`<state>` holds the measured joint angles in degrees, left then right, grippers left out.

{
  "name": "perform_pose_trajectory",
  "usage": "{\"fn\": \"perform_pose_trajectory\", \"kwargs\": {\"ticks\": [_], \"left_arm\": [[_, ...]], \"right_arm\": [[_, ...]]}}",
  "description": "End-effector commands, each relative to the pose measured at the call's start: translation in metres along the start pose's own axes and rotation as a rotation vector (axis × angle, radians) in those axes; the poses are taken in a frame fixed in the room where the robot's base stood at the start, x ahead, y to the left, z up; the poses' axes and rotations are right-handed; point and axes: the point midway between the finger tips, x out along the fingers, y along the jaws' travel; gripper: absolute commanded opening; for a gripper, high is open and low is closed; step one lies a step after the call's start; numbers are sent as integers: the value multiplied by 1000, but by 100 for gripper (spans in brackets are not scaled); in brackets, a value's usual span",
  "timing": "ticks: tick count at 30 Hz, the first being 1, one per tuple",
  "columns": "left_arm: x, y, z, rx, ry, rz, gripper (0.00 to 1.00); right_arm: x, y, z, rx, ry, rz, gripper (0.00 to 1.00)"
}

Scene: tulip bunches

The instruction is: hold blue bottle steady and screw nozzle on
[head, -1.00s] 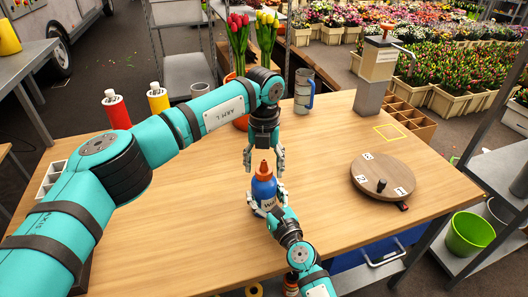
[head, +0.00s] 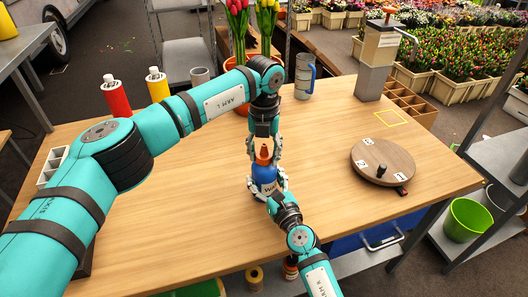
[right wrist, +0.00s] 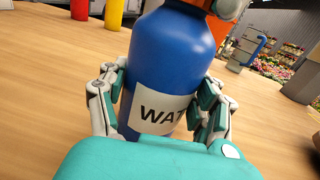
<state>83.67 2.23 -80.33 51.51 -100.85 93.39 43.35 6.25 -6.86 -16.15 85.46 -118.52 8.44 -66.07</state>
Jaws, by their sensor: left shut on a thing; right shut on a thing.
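The blue bottle (head: 265,178) stands upright on the wooden table, its white label reading "WAT" in the right wrist view (right wrist: 165,60). The orange nozzle (head: 264,156) sits on top of the bottle. My left gripper (head: 264,153) comes down from above and is shut on the nozzle, one finger on each side. My right gripper (head: 267,190) is shut around the lower part of the bottle from the near side. In the right wrist view its fingers (right wrist: 160,105) flank the label. The thread between nozzle and bottle is hidden.
A round wooden turntable (head: 383,158) is to the right. A grey pump dispenser (head: 375,60) is at the back right. Table around the bottle is clear.

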Motion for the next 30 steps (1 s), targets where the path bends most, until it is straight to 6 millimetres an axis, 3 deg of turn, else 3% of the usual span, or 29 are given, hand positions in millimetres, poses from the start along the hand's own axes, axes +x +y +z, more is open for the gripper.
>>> {"fn": "perform_pose_trajectory", "kwargs": {"ticks": [5, 12, 15, 20, 21, 25, 30], "left_arm": [[0, -1, 0, 244, 1, -1, 3], [0, -1, 0, 828, 0, -1, 3], [0, -1, -1, 1003, 1, -2, 3], [1, -1, -1, 1001, 2, -3, 3], [1, -1, -1, 1001, 1, -3, 47], [1, -1, 0, 999, 1, -2, 64], [1, 0, 0, 998, 1, -1, 65]], "right_arm": [[0, 0, 0, 0, 0, 1, 0], [0, 0, 0, 0, 0, 1, 0], [0, 0, 0, 0, 0, 1, 0], [0, 0, 0, 0, 0, 1, 0], [0, 0, 0, 0, 0, 1, 0], [0, 0, 0, 0, 0, 1, 0], [0, 0, 0, 0, 0, 1, 0]]}}
